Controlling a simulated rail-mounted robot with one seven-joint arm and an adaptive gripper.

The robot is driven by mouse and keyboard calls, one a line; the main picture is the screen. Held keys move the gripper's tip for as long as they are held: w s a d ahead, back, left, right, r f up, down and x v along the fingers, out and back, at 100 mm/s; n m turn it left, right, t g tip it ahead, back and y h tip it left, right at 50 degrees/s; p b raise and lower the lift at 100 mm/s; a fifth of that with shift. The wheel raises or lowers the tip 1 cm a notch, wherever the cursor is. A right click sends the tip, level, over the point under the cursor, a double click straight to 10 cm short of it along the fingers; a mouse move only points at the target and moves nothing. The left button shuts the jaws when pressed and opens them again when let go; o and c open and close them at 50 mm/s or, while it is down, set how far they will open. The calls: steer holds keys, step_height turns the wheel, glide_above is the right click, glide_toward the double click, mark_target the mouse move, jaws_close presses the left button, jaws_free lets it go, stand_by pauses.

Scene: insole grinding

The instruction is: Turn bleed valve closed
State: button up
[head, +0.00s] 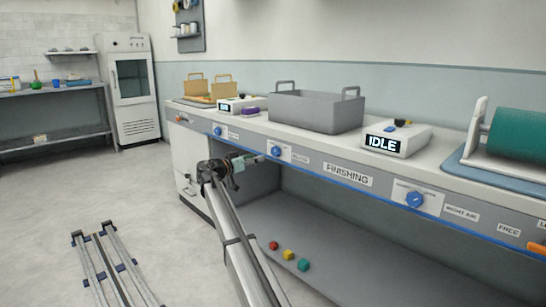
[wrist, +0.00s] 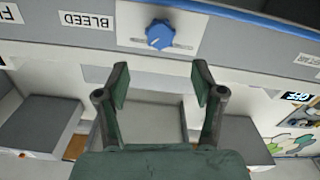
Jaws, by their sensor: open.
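The bleed valve is a blue knob (wrist: 160,35) on a pale plate on the counter's front panel. In the wrist view the BLEED label (wrist: 86,20) is beside it on the left. The same knob shows in the head view (head: 276,151), between another blue knob and the FINISHING label. My gripper (wrist: 160,70) is open and empty, its two dark green fingers spread on either side below the knob in the picture. The fingers are apart from the knob. In the head view my gripper (head: 250,160) is just left of the knob, in front of the panel.
A grey bin (head: 316,112) and a box reading IDLE (head: 396,138) stand on the counter. Small coloured blocks (head: 288,254) lie on the lower shelf. The floor at left has rails (head: 112,265).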

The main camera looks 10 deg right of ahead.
mark_target(274, 152)
steer(key=b+x, duration=0.3)
steer(key=x, duration=0.7)
steer(key=shift+w+d, duration=0.25)
steer(key=c, duration=1.1)
